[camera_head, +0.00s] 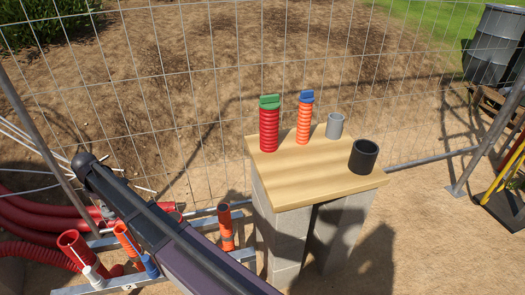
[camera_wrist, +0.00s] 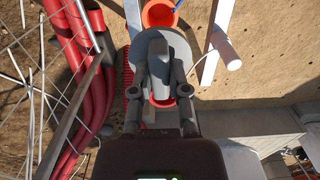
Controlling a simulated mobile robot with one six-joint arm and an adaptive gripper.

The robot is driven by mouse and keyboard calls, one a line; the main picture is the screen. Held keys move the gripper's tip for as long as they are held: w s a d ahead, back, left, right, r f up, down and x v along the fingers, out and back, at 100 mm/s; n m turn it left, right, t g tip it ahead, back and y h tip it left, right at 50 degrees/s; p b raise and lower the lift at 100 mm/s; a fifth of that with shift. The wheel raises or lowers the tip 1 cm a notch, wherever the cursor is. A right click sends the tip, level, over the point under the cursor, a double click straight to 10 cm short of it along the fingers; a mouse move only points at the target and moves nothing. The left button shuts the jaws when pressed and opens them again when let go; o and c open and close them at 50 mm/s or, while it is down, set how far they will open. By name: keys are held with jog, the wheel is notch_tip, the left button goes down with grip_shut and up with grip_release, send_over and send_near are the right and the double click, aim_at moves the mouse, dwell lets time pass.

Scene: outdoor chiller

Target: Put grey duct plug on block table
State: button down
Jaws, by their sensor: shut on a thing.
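The grey duct plug (camera_wrist: 146,43) shows in the wrist view as a round grey disc with a raised grip. My gripper (camera_wrist: 160,72) is shut on its grip, one finger on each side. My gripper and the plug cannot be made out in the head view, where my arm covers that area. The block table (camera_head: 318,187) is a plywood board on grey concrete blocks, at the centre right of the head view.
On the board stand a red duct with green plug (camera_head: 269,128), an orange duct with blue plug (camera_head: 304,118), a grey pipe (camera_head: 334,126) and a black pipe (camera_head: 363,157). The board's front left is clear. Red and orange pipes (camera_head: 76,247) stand in a rack lower left.

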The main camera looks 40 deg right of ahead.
notch_tip(320, 180, up, 22)
jog(key=p, duration=2)
jog(key=shift+f, duration=0.25)
jog(key=shift+a, duration=0.1)
